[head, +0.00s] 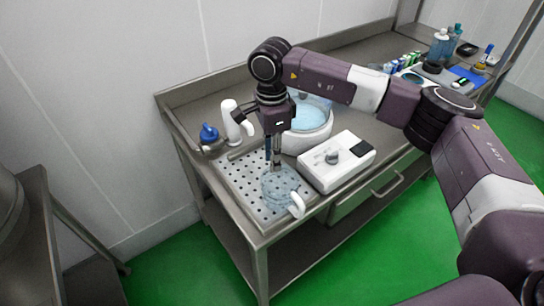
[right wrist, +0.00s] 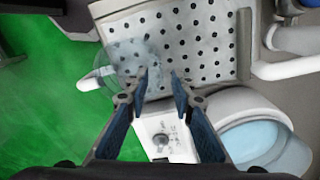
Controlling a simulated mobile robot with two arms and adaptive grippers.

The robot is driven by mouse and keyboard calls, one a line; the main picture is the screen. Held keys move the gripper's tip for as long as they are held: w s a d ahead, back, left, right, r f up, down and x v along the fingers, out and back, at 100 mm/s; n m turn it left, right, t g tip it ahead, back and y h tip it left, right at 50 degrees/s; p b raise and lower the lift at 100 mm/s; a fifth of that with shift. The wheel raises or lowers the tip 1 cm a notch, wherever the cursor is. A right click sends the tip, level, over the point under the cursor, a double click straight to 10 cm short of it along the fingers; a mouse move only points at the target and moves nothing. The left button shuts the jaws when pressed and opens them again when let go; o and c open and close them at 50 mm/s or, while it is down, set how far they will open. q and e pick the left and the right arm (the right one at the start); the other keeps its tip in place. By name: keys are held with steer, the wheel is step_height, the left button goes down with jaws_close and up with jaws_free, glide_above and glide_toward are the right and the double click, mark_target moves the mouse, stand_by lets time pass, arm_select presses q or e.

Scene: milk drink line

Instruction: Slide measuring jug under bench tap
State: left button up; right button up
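The measuring jug (head: 279,187) is clear with a white handle (head: 297,205). It stands upright on the front part of the perforated drip tray (head: 238,178). It also shows in the right wrist view (right wrist: 124,55), faint against the tray holes. The white bench tap (head: 231,122) stands at the tray's back edge, apart from the jug. My right gripper (head: 272,166) points down over the jug's rim. In the right wrist view its fingertips (right wrist: 161,80) are apart, one overlapping the jug's edge; I cannot tell whether they touch it. My left gripper is not in view.
A white machine with a dial (head: 337,160) stands close to the right of the jug. A round vessel of pale blue liquid (head: 312,117) is behind it. The tray between jug and tap is clear.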

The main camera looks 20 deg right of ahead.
mark_target(273, 185)
steer(key=shift+f, duration=0.4)
step_height(273, 185, down, 6)
steer(key=shift+s+r+p, duration=0.1)
steer(key=shift+s+p, duration=0.05)
steer(key=shift+p, duration=1)
steer(key=shift+f, duration=0.6)
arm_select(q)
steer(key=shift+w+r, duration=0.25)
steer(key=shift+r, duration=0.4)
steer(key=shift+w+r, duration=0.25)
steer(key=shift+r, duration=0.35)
arm_select(e)
steer(key=shift+f, duration=0.1)
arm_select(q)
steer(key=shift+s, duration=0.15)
arm_select(e)
jaws_close()
